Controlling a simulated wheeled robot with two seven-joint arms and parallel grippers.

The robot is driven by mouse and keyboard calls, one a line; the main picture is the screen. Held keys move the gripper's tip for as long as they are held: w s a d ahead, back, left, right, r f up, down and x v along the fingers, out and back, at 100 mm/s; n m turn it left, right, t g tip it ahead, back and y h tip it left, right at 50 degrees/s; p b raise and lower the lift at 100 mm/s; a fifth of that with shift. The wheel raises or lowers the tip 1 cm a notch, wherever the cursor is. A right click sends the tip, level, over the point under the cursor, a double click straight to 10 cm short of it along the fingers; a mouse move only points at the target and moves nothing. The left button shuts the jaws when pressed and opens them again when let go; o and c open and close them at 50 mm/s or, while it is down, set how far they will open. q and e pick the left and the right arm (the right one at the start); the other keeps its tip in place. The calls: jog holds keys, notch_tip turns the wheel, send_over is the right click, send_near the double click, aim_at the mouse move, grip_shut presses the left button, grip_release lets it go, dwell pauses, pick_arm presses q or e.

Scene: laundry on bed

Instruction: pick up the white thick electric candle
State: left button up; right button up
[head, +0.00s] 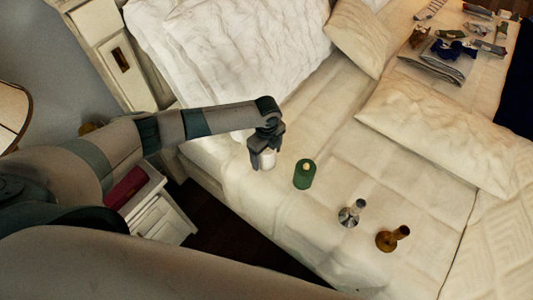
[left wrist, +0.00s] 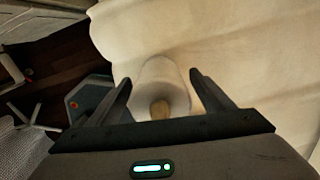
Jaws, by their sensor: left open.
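The white thick electric candle (head: 265,161) stands on the cream bed cover near the bed's edge, partly hidden by my left gripper in the head view. My left gripper (head: 262,150) is right above and around it, pointing down. In the left wrist view the white candle (left wrist: 160,88) with its tan tip lies between the two fingers of the open left gripper (left wrist: 160,88). A gap shows on each side of the candle there. My right gripper is not in view.
A green candle (head: 304,175) stands just right of the white one. A silver holder (head: 351,213) and a brass holder (head: 392,238) stand farther right. Pillows (head: 430,130) and folded clothes (head: 436,66) lie behind. A white nightstand (head: 160,222) is beside the bed.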

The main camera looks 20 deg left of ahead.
pick_arm(q)
jog(key=shift+f, duration=0.1)
dwell(0.3)
jog(key=c, duration=1.2)
jog(key=shift+c, duration=0.2)
jog(key=shift+r+b, duration=1.35)
jog(key=shift+r, duration=3.7)
